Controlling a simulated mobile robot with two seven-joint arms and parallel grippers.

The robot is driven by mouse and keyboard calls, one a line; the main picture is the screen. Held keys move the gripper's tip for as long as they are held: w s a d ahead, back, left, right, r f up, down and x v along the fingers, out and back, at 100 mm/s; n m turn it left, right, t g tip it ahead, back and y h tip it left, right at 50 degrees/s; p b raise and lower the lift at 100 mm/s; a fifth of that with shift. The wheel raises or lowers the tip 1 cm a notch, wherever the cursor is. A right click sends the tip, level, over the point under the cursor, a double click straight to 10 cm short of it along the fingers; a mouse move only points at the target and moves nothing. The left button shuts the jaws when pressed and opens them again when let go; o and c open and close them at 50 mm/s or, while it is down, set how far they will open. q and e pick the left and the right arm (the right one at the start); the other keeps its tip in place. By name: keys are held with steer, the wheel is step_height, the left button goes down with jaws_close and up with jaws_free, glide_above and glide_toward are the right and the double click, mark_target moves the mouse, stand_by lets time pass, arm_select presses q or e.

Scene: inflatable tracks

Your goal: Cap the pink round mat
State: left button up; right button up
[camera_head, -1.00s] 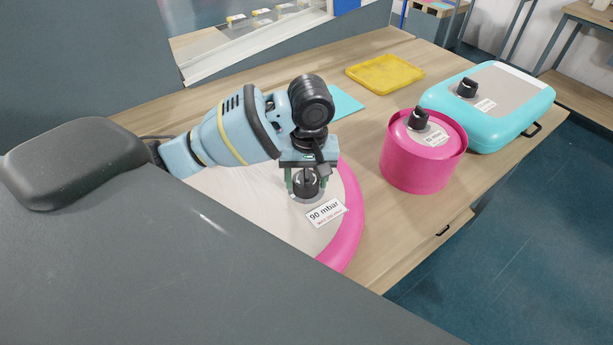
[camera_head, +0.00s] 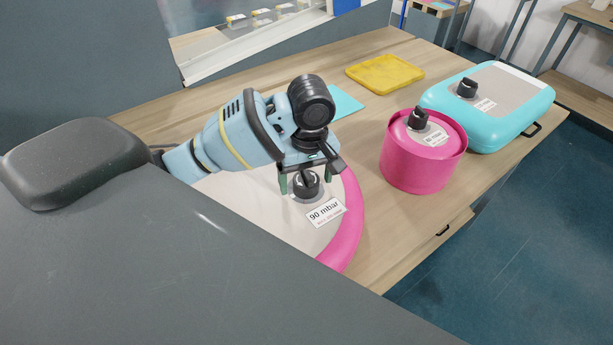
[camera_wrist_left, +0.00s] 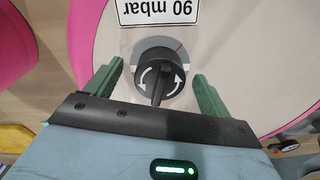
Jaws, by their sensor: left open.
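The pink round mat (camera_head: 349,228) lies on the table, with a pink rim, a pale grey top and a "90 mbar" label (camera_head: 326,212). A black cap (camera_head: 308,186) with white curved arrows sits at its valve on a grey disc. It also shows in the left wrist view (camera_wrist_left: 160,80). My left gripper (camera_head: 303,183) is open over the mat. In the left wrist view its green fingers (camera_wrist_left: 158,72) stand on either side of the cap with a gap on both sides. My arm hides part of the mat. My right gripper is not in view.
A pink cylinder (camera_head: 414,166) with a black cap stands to the right. Beyond it lies a turquoise inflatable (camera_head: 520,112) with its own black cap. A yellow tray (camera_head: 385,73) and a turquoise sheet (camera_head: 346,103) lie at the back. Wooden table (camera_head: 395,222) shows bare between mat and cylinder.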

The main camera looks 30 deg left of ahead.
arm_select(q)
steer(key=shift+r, duration=0.1)
steer(key=shift+d+r, duration=0.15)
steer(key=shift+r, duration=3.7)
steer(key=shift+f, duration=0.1)
